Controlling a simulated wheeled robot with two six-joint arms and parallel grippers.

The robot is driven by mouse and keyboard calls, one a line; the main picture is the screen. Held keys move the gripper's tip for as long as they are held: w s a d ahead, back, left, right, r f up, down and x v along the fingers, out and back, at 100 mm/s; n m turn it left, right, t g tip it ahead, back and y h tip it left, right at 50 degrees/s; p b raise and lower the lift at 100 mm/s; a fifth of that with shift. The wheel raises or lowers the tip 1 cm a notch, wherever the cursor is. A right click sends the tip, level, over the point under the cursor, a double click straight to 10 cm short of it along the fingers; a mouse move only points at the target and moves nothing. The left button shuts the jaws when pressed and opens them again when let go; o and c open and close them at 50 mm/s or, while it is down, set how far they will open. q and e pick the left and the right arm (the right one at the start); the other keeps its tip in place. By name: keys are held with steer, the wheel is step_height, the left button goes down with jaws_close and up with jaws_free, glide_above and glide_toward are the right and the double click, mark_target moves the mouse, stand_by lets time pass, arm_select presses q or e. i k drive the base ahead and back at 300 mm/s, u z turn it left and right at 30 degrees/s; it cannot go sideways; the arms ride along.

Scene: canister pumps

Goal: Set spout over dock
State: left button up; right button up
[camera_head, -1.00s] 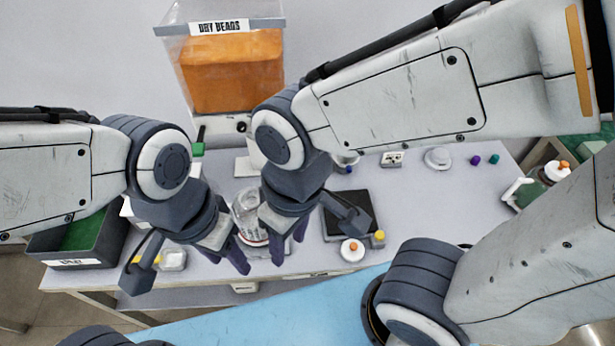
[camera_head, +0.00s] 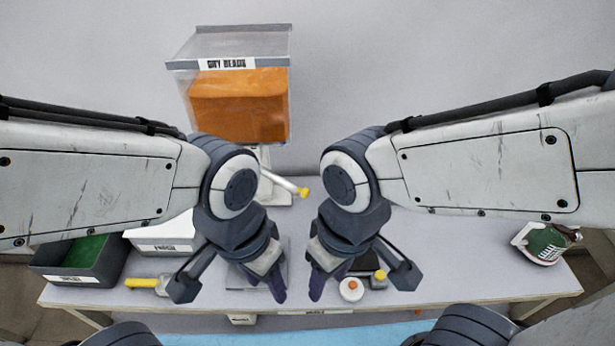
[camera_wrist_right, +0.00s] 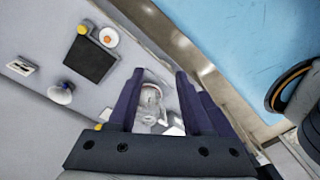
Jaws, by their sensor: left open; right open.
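A white spout arm with a yellow tip (camera_head: 290,186) reaches out to the right from the stand under the orange-filled DRY BEADS hopper (camera_head: 238,104). I cannot make out for sure which thing is the dock. A dark square pad (camera_wrist_right: 90,54) lies on the table in the right wrist view. My left gripper (camera_head: 264,288) is open and points down over the table, in front of the hopper. My right gripper (camera_head: 298,290) is open beside it, with a small gap between them. A pale, clear container (camera_wrist_right: 150,100) shows between the right fingers in the wrist view, not visibly gripped.
A dark bin with green inside (camera_head: 80,262) and a white box (camera_head: 165,238) stand at the left. A white jar with an orange top (camera_head: 351,289) sits near the front edge, right of my right gripper. A green container (camera_head: 545,243) stands far right. The right tabletop is largely clear.

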mark_target(295, 191)
steer(key=i, duration=0.25)
steer(key=u, duration=2)
steer(key=k, duration=0.85)
steer(key=z, duration=1.85)
steer(key=i, duration=0.1)
steer(key=u, duration=0.35)
